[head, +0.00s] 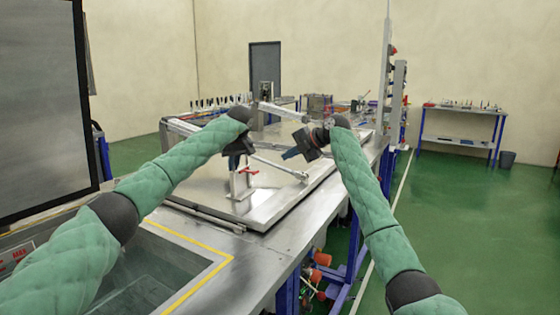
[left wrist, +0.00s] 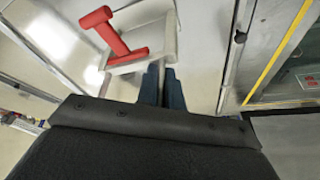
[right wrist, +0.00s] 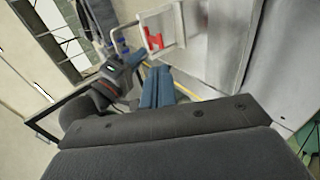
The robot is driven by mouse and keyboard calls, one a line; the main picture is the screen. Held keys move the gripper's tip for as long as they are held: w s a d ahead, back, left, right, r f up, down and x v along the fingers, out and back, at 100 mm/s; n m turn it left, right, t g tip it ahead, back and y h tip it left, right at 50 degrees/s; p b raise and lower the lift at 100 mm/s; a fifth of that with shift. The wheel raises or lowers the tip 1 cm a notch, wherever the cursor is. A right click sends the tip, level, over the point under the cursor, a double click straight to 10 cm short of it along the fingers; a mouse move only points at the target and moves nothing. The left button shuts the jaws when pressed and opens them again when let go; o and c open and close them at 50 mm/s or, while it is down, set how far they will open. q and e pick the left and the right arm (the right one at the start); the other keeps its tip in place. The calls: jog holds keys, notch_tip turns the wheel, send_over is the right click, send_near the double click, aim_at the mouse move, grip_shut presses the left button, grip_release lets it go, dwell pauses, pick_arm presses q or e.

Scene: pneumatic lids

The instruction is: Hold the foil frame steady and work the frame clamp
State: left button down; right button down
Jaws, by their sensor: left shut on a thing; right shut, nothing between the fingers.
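The red clamp handle (head: 249,171) sits low on the steel bench top, beside a pale metal bracket (head: 236,188) that appears to be part of the foil frame. My left gripper (head: 235,162) reaches down just above it. In the left wrist view, the blue fingers (left wrist: 166,84) are shut on the corner of the pale bracket (left wrist: 170,35), beside the T-shaped red handle (left wrist: 115,35). My right gripper (head: 292,154) is shut and empty, to the right of the left one. The right wrist view shows its fingers (right wrist: 156,86) apart from the handle (right wrist: 153,40).
A pale bar (head: 280,167) with a round end crosses the steel plate (head: 215,178) under my grippers. A yellow-edged sunken basin (head: 150,270) lies at the near left.

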aim_at(257, 172)
jog(key=x, duration=1.2)
jog(key=shift+w+a+f, duration=0.15)
jog(key=shift+a, duration=0.1)
jog(key=shift+f, duration=0.15)
jog(key=shift+d+f+t+y, duration=0.1)
jog(key=shift+f+t+y, duration=0.6)
jog(key=shift+f+y, duration=0.7)
jog(key=shift+a+f, duration=0.15)
jog(key=shift+f, duration=0.4)
jog(key=shift+a+f, duration=0.15)
jog(key=shift+f, duration=0.45)
jog(key=shift+w+a+f, duration=0.15)
jog(key=shift+a+f, duration=0.15)
jog(key=shift+f, duration=0.25)
jog(key=shift+w+a+f, duration=0.2)
jog(key=shift+a+f, duration=0.1)
jog(key=shift+f, duration=0.25)
jog(key=shift+r, duration=0.15)
jog(key=shift+r, duration=0.6)
